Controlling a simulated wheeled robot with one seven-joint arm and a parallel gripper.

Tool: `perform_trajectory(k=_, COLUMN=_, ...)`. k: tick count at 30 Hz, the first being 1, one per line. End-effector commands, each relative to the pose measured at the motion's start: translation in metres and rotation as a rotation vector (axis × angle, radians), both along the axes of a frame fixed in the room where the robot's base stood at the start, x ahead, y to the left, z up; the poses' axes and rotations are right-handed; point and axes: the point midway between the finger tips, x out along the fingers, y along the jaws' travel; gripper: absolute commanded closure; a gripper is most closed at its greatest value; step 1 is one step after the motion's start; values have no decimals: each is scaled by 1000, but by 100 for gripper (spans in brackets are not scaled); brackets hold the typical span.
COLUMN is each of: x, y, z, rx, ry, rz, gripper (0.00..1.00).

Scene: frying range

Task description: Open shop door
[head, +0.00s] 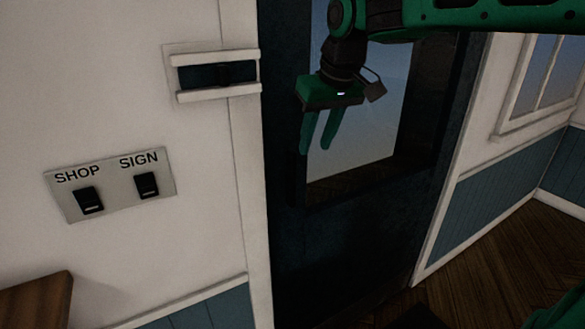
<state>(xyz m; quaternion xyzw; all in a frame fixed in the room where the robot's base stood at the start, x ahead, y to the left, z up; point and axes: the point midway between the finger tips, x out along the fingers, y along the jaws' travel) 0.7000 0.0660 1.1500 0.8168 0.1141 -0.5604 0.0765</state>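The shop door (345,250) is dark blue, with a large glass pane (385,130) in its upper part. It fills the middle of the head view and looks shut in its frame. A dark upright piece, perhaps a handle (296,178), shows at the door's left edge, too dim to make out clearly. My gripper (315,148) hangs in front of the pane, fingers pointing down, just up and right of that piece. Its two green fingers are apart, with nothing between them. Whether it touches the door cannot be told.
On the wall left of the door are a white-railed fitting with a dark middle (216,75) and a switch plate (110,186) marked SHOP and SIGN. A wooden edge (38,300) juts in at lower left. Open wooden floor (480,260) lies at right, below a window (545,80).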

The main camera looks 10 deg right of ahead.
Motion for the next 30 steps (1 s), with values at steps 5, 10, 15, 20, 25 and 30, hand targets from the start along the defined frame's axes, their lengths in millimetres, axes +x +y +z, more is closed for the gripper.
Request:
perform_trajectory(k=5, x=8, y=27, z=9, rx=4, ry=-23, rz=54, gripper=67)
perform_trajectory(k=10, x=13, y=30, z=-3, rx=3, ry=-21, rz=56, gripper=67)
perform_trajectory(k=15, x=23, y=33, z=-30, rx=2, ry=-19, rz=55, gripper=67)
perform_trajectory(k=20, x=33, y=36, z=-56, rx=2, ry=-20, rz=53, gripper=67)
perform_trajectory(k=25, x=41, y=39, z=-77, rx=3, ry=-20, rz=55, gripper=67)
perform_trajectory(k=30, x=46, y=40, z=-87, rx=4, ry=-22, rz=53, gripper=67)
